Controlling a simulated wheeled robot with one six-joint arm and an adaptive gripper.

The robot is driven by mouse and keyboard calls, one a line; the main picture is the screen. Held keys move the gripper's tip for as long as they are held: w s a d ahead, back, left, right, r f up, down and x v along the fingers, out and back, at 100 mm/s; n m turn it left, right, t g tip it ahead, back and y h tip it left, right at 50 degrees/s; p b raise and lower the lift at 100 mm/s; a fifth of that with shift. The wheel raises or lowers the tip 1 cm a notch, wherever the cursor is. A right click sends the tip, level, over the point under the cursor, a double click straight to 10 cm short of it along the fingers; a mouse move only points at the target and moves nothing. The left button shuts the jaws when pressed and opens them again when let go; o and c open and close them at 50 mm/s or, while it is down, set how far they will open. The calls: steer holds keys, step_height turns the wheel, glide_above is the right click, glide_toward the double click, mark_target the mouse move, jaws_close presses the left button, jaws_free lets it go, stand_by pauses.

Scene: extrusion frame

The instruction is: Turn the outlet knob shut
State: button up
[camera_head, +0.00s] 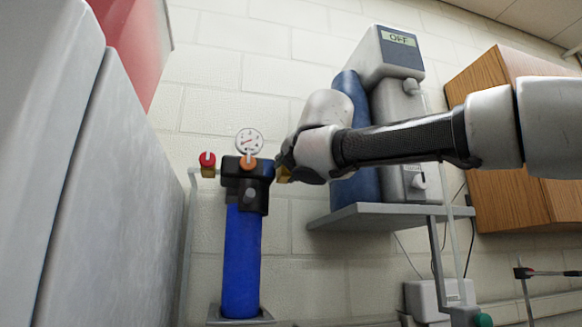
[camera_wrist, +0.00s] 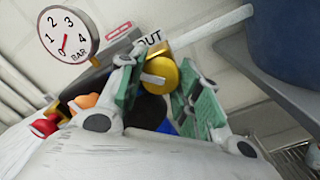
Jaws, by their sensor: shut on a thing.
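The outlet knob (camera_wrist: 180,80) is a round yellow knob with a pale pointer bar, beside the OUT label in the wrist view. My gripper (camera_wrist: 160,92), with green finger pads, is shut on it, one finger at each side. In the head view, my gripper (camera_head: 284,172) meets the right side of the filter's black head (camera_head: 240,172), where only a sliver of the yellow knob (camera_head: 282,176) shows. The pointer lies nearly crosswise in the wrist view; the fingers partly hide the knob's edges.
A round gauge (camera_head: 249,142), an orange knob (camera_head: 248,163) and a red knob (camera_head: 207,159) are close by. The blue filter housing (camera_head: 242,260) hangs below. A blue tank (camera_head: 357,185) stands on a grey shelf (camera_head: 390,211) at right. A grey cabinet (camera_head: 110,200) stands at left.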

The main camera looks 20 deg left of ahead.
steer(key=shift+m, duration=4.6)
steer(key=o, duration=1)
steer(key=shift+r, duration=0.1)
steer(key=v, duration=1.2)
